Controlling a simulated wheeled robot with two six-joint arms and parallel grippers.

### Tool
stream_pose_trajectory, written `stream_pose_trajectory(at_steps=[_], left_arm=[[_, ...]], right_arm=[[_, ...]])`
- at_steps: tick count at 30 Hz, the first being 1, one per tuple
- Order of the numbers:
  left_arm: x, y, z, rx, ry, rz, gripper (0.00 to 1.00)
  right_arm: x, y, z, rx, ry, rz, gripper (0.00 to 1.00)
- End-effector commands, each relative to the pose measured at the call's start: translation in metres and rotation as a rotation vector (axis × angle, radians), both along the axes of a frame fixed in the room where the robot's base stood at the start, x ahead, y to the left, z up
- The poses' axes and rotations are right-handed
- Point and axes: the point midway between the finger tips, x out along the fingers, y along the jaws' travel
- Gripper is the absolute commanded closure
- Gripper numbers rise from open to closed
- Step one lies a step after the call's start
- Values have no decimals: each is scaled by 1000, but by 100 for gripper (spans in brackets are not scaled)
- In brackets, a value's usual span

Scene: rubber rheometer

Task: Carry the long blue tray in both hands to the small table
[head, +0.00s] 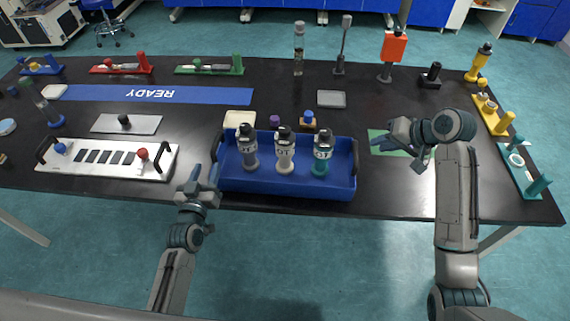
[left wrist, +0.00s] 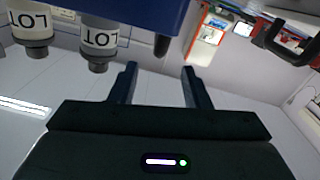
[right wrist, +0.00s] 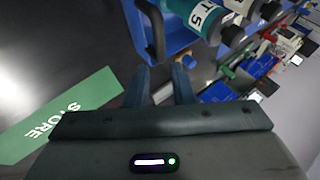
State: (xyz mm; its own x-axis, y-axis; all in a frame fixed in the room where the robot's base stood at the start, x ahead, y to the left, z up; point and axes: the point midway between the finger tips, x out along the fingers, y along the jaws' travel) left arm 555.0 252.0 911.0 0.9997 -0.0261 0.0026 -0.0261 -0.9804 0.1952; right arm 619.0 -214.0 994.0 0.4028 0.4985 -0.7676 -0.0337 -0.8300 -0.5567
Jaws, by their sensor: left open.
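The long blue tray (head: 285,184) sits on the black table near its front edge, with a black handle at each end. It holds three labelled bottles: grey (head: 248,150), white (head: 285,155) and teal (head: 321,158). My left gripper (head: 203,174) is open and empty just off the tray's left end; in the left wrist view, the handle (left wrist: 162,44) lies ahead of its fingers. My right gripper (head: 394,150) is open and empty, apart from the right end; the right wrist view shows that handle (right wrist: 156,38) ahead of its fingers. I cannot make out the small table.
A white panel with handles (head: 107,158) lies left of the tray. A green STORE mat (head: 383,149) lies to its right. A cream block (head: 240,121) and a purple-capped item (head: 275,120) stand close behind. Teal floor is free before the table.

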Motion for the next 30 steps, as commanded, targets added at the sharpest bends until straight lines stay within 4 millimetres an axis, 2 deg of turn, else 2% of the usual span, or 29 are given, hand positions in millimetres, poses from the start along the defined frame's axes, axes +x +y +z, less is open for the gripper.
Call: stream_pose_trajectory(at_steps=[5, 8, 21, 25, 30], left_arm=[[4, 0, 0, 0, 0, 0, 57], [15, 0, 0, 0, 0, 0, 57], [90, -2, 0, -1, 1, -1, 57], [102, -3, 0, 0, 1, -1, 57], [108, -3, 0, 0, 2, 0, 57]], right_arm=[[2, 2, -4, 0, 1, 0, 79], [6, 8, -12, 2, 1, 0, 79], [36, 45, -69, 1, 2, 1, 79], [41, 51, -78, 0, 0, 0, 79], [43, 54, -83, -1, -1, 0, 79]])
